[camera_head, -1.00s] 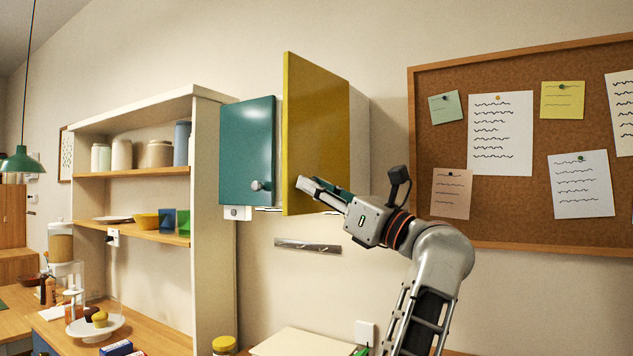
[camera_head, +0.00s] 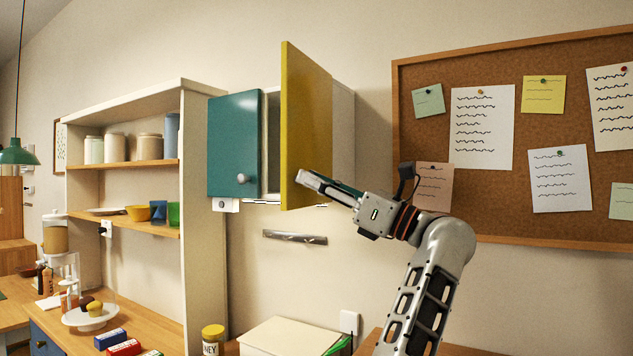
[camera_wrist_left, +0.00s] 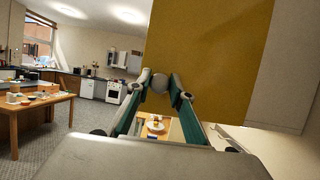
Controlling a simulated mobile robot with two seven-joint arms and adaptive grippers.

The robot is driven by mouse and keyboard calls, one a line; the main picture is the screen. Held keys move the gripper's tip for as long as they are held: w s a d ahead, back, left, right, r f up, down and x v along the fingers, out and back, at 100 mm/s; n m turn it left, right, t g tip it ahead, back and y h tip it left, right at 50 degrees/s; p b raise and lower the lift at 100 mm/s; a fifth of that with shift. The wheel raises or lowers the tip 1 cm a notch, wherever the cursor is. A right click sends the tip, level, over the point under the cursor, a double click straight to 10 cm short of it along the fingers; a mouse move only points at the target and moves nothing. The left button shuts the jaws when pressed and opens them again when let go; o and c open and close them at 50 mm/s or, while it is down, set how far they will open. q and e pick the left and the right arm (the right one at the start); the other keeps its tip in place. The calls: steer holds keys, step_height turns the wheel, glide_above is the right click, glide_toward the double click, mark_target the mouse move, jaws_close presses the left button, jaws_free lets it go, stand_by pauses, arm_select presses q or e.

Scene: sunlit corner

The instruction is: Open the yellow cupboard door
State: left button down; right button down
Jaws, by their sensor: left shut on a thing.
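The yellow cupboard door (camera_head: 305,120) stands ajar on the wall cupboard, its free left edge swung out toward me. A dark gap shows between it and the teal door (camera_head: 235,140), which is shut and has a round knob. My left gripper (camera_head: 306,180) is at the lower front of the yellow door. In the left wrist view, my left gripper's fingertips (camera_wrist_left: 161,88) close on a round pale knob (camera_wrist_left: 160,82) near the edge of the yellow door (camera_wrist_left: 205,50). In the head view the fingers hide this knob. My right gripper is not in view.
A corkboard with notes (camera_head: 520,200) hangs right of the cupboard. An open shelf unit (camera_head: 205,240) with jars and bowls stands to the left. A metal rail (camera_head: 295,238) is on the wall below. A white box (camera_head: 285,338) and a yellow-lidded jar (camera_head: 213,338) are lower down.

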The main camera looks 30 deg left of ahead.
arm_select(q)
steer(key=c, duration=1.8)
jaws_free()
step_height(320, 180, up, 10)
